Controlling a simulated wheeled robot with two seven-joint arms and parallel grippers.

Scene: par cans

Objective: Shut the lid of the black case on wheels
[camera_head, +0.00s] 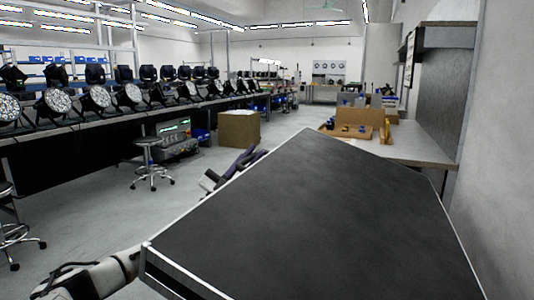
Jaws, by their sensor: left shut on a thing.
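The lid of the black case (315,215) fills the lower middle and right of the view as a large flat black panel with silver edge trim. It is raised and tilted in front of me. The case's lower body and wheels are hidden or out of view. My left arm comes in at the bottom left and passes behind the lid. My left gripper (232,170) shows at the lid's left edge, partly hidden by it, and is shut on that edge. My right gripper is not in view.
A long bench (75,142) with several stage lights runs along the left. Stools (150,165) stand on the floor before it. A cardboard box (239,128) stands farther back. A worktable (415,146) with an open carton is behind the lid, and a wall is close on the right.

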